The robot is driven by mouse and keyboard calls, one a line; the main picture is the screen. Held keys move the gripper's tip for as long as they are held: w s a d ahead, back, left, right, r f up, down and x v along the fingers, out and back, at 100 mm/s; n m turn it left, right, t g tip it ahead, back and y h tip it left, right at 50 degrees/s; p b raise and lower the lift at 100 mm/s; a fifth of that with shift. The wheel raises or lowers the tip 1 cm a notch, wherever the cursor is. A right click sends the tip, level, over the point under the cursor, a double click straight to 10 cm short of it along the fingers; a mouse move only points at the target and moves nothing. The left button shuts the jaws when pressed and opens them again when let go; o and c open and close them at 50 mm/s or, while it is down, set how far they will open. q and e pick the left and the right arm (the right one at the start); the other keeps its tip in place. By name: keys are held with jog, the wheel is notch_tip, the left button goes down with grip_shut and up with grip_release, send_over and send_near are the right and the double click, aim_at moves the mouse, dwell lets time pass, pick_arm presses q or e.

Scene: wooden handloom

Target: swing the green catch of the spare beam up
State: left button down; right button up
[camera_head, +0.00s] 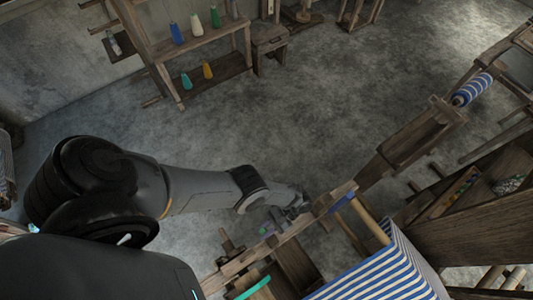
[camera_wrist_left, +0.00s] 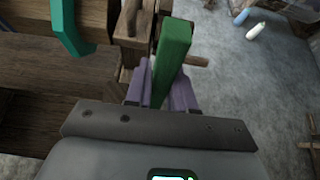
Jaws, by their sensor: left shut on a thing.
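The green catch (camera_wrist_left: 173,50) shows in the left wrist view as a bar standing up between the two purple fingers of my left gripper (camera_wrist_left: 161,88). The fingers are shut on it, one on each side. In the head view a small green part of the catch (camera_head: 263,230) shows beside the wooden frame, at the end of my left arm. My left gripper (camera_head: 271,224) is small there and partly hidden by the wrist. The beam's wooden parts (camera_wrist_left: 130,30) lie just left of the catch in the wrist view. My right gripper is in neither view.
A teal curved handle (camera_wrist_left: 66,28) stands left of the catch; it also shows in the head view (camera_head: 255,288). Blue-striped cloth (camera_head: 378,275) lies to the right on the loom. A shelf with coloured cones (camera_head: 205,50) stands at the back. Open grey floor (camera_head: 300,120) lies between.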

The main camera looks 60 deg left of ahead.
pick_arm(q)
jog(key=c, duration=1)
grip_release()
jog(key=shift+c, duration=0.2)
jog(key=b+v, duration=0.2)
jog(key=v, duration=0.8)
jog(key=shift+w+r, duration=0.2)
jog(key=shift+w, duration=0.15)
